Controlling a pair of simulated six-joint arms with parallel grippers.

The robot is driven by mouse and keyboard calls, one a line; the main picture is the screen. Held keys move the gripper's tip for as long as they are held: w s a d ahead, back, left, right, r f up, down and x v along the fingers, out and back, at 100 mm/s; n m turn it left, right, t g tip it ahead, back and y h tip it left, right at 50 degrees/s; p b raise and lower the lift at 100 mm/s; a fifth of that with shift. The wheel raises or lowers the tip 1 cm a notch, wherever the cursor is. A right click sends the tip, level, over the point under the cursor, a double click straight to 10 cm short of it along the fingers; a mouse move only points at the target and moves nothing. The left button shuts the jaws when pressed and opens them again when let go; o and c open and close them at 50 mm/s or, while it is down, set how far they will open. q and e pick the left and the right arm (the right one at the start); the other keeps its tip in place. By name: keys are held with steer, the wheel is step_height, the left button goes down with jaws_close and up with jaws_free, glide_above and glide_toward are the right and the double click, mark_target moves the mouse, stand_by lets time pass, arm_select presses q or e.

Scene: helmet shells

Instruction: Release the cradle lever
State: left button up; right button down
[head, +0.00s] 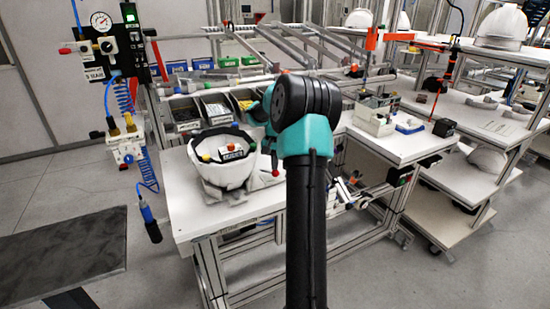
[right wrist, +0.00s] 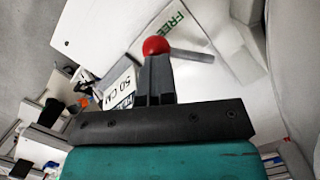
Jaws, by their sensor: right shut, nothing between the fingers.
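The white helmet shell (head: 222,174) sits open side up on the bench, with a dark rim band and several coloured knobs around it. A small red-tipped part (head: 275,172) shows at its right side; I take it to be the cradle lever. In the right wrist view a red ball knob (right wrist: 155,46) stands just beyond the tips of my right gripper (right wrist: 156,62). The dark fingers are together and hold nothing. I cannot tell if they touch the ball. In the head view my right arm covers the gripper's fingers. My left gripper is not in view.
The white bench top (head: 195,215) is clear in front of the helmet. Parts bins (head: 217,108) stand behind it. An air panel with a blue coiled hose (head: 125,95) hangs at left. A side table (head: 400,145) with small devices is at right.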

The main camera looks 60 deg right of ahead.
steer(key=shift+f, duration=0.1)
steer(key=shift+w+d+r, duration=0.2)
steer(key=shift+d+r, duration=0.15)
steer(key=shift+d, duration=0.3)
steer(key=shift+w+d+r, duration=0.25)
steer(key=shift+d+r, duration=0.2)
steer(key=shift+d, duration=0.15)
steer(key=shift+w+d+r, duration=0.25)
steer(key=shift+d+r, duration=0.2)
steer(key=shift+d, duration=0.1)
step_height(320, 180, up, 9)
steer(key=d, duration=0.1)
steer(key=shift+w+d+r, duration=0.15)
steer(key=shift+w+d, duration=0.1)
